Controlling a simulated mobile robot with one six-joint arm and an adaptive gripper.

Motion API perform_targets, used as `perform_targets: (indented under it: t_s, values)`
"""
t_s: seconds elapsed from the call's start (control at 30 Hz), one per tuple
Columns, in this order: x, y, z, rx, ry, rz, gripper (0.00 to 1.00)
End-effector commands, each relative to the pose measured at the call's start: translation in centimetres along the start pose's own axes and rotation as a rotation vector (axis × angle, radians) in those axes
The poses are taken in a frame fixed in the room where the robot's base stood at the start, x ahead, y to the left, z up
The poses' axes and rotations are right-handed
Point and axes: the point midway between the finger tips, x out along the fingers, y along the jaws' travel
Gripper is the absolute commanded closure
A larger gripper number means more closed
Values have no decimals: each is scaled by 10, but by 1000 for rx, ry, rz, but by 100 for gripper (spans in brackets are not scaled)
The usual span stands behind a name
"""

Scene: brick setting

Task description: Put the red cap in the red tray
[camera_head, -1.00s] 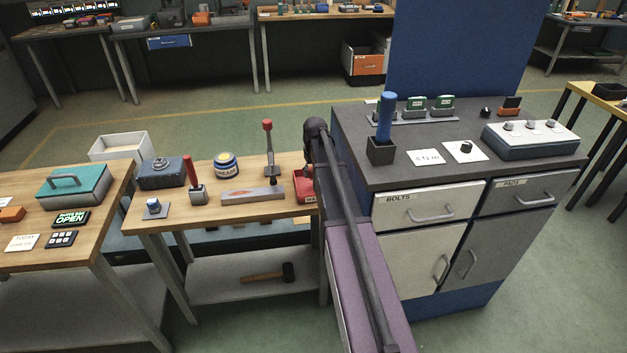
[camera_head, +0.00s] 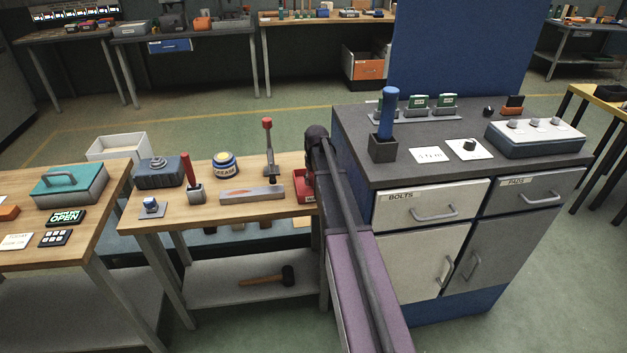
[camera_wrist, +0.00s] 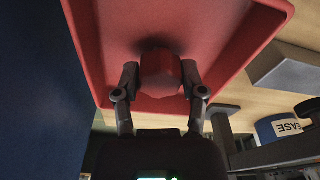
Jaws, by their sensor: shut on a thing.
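The red tray (camera_head: 301,191) sits at the right end of the wooden bench in the head view, partly hidden behind my arm. It fills the upper part of the wrist view (camera_wrist: 105,30). The red cap (camera_wrist: 160,75) is between the two fingers of my gripper (camera_wrist: 160,82), which is shut on it. The cap is over the tray's floor, with a dark shadow close beside it. I cannot tell whether it touches the floor. In the head view the cap is not visible, and my gripper is mostly hidden by the arm.
A grey block (camera_head: 252,194) and a red-topped lever (camera_head: 269,150) stand left of the tray. A blue-and-white tin (camera_head: 225,166) is farther left; it also shows in the wrist view (camera_wrist: 279,128). The taller grey cabinet (camera_head: 430,205) stands close on the right.

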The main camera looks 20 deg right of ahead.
Motion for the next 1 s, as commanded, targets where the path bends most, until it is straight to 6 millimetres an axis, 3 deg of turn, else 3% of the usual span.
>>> perform_targets:
  t_s: [0.03, 0.13, 0.67, 1.0]
  values:
    - [1, 0, 0, 0, 0, 0, 40]
    - [0, 0, 0, 0, 0, 0, 12]
    - [-2, 0, 0, 0, 0, 0, 12]
    - [-20, 0, 0, 0, 0, 0, 12]
